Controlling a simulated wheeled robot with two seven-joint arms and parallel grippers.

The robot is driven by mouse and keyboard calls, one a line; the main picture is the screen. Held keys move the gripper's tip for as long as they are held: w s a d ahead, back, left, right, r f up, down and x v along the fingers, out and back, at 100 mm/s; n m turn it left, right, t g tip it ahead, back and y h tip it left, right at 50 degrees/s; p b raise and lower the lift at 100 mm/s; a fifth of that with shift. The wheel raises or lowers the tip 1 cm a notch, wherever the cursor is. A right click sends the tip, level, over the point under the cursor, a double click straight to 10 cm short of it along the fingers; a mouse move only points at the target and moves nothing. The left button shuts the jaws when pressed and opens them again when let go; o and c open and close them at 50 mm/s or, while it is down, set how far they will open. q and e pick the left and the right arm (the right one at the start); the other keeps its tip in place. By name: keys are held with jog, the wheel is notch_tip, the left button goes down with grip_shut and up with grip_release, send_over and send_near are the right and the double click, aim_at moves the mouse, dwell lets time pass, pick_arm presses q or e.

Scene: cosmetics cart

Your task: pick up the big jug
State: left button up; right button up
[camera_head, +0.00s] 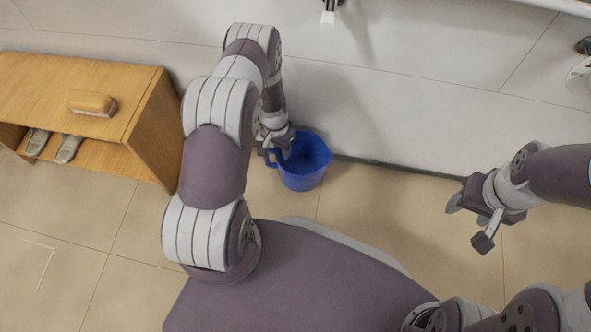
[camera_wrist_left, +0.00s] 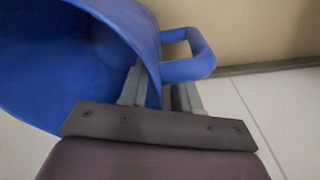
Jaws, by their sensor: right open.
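The big jug (camera_head: 304,172) is blue, with a wide open top, and is at floor level beside the wall in the head view. Its handle (camera_head: 268,158) is on the left side. My left gripper (camera_head: 284,146) is at the handle side of its rim. In the left wrist view the jug (camera_wrist_left: 60,60) fills the left, with its handle (camera_wrist_left: 202,52) at right. The left fingers (camera_wrist_left: 158,92) straddle the jug's wall below the handle, one inside and one outside; whether they press on it is unclear. My right gripper (camera_head: 468,222) is open and empty, well right of the jug.
A wooden cabinet (camera_head: 150,125) stands at left, with a brush-like item (camera_head: 92,103) on top and a pair of slippers (camera_head: 66,149) on its shelf. A pale wall (camera_head: 420,110) runs behind the jug. The floor (camera_head: 370,210) between jug and right gripper is clear.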

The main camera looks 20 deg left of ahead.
pick_arm(q)
jog(key=shift+f, duration=0.15)
grip_shut()
